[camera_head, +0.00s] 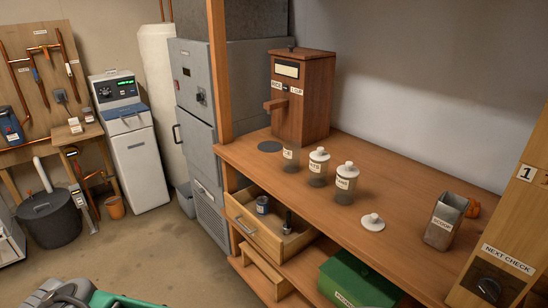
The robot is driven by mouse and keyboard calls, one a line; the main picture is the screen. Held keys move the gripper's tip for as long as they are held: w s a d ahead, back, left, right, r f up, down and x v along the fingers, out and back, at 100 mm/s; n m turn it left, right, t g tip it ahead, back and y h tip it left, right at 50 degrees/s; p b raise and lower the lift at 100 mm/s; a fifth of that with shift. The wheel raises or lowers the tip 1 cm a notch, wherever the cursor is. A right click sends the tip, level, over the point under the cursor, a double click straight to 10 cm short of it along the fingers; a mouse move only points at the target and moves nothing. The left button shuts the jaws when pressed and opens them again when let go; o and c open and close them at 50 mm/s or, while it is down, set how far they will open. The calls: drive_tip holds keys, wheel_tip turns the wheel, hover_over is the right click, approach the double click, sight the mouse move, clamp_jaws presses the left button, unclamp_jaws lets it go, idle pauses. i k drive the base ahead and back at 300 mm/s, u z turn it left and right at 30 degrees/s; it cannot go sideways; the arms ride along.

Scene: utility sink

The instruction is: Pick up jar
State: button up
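Three small labelled glass jars stand upright in a row on the wooden counter (400,190). The left jar (291,160) looks open, with no white lid on it. The middle jar (318,170) and the right jar (345,185) wear white knobbed lids. A loose white lid (372,222) lies on the counter to the right of the jars. The jar labels are too small to read surely.
A wooden dispenser box (302,95) stands behind the jars. A metal tin (445,222) is to the right. An open drawer (268,235) juts out below the counter, above a green box (358,284). A green and grey object (100,298) is cut off at bottom left.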

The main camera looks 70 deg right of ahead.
sight(292, 149)
drive_tip(key=z, duration=0.55)
drive_tip(key=i, duration=0.75)
drive_tip(key=z, duration=0.85)
